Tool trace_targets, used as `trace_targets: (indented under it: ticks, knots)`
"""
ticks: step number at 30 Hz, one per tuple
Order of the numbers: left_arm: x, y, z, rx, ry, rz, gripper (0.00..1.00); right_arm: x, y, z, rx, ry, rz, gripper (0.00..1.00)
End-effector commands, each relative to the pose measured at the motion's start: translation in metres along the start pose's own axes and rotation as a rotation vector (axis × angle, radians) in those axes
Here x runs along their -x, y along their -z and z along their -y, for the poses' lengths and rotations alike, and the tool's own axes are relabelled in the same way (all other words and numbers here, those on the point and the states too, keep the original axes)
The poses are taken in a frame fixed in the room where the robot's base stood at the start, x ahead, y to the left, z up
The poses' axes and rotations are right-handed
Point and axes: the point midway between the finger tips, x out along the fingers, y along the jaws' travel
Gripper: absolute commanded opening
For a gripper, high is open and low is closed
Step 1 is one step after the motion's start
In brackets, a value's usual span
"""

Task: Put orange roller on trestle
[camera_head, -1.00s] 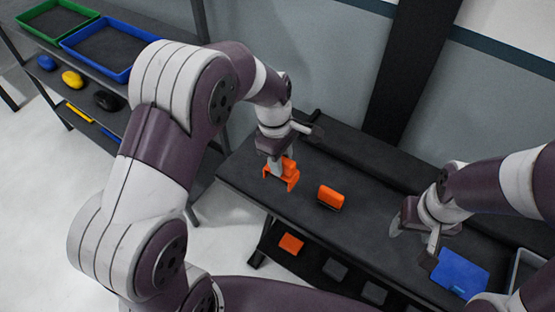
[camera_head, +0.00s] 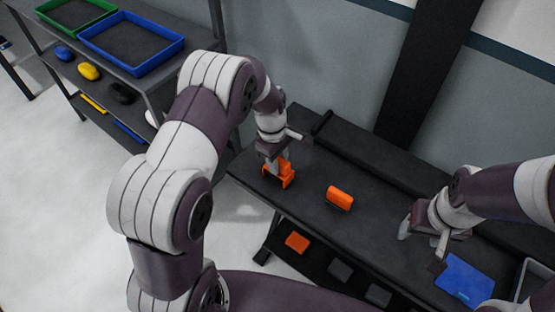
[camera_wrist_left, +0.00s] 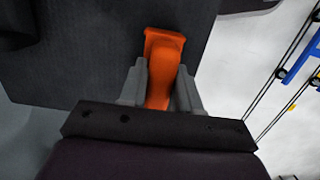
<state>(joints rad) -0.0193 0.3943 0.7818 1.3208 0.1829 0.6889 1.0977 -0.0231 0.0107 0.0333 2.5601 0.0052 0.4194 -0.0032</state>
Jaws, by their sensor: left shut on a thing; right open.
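My left gripper (camera_head: 273,164) is shut on an orange tool (camera_head: 285,178), at the near left end of the black trestle (camera_head: 310,212). In the left wrist view the orange tool (camera_wrist_left: 162,62) sits between the two grey fingers, over the dark top. Whether it touches the top is unclear. I take it for the orange roller, but its shape is partly hidden by the fingers. A second orange block-like piece (camera_head: 340,198) lies on the trestle to the right. My right gripper (camera_head: 424,238) is open and empty above the trestle's right part.
A blue flat item (camera_head: 465,280) lies right of my right gripper, beside a grey bin (camera_head: 530,280). A lower shelf holds an orange piece (camera_head: 297,242) and dark pieces. A rack at upper left holds green (camera_head: 105,15) and blue (camera_head: 180,48) trays.

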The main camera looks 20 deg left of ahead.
Motion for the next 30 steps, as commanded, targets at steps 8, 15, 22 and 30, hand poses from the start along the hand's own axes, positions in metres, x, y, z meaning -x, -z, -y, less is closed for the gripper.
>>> trace_targets:
  ticks: [8, 15, 22, 30]
  knots:
    - [-0.011, 0.000, 0.004, 0.000, 0.011, 0.003, 0.00, -0.003, 0.000, 0.000, 0.000, 0.000, 0.000, 0.59]
    - [-0.014, 0.000, 0.006, 0.001, 0.017, 0.005, 0.58, -0.003, 0.000, 0.000, 0.000, 0.000, 0.000, 0.59]
    - [-0.011, -0.001, 0.006, 0.001, 0.017, 0.005, 0.58, -0.002, 0.000, 0.000, 0.000, 0.000, 0.000, 0.59]
    - [0.052, -0.001, 0.002, 0.000, 0.006, 0.001, 0.58, -0.004, 0.000, 0.000, 0.000, 0.000, 0.000, 0.59]
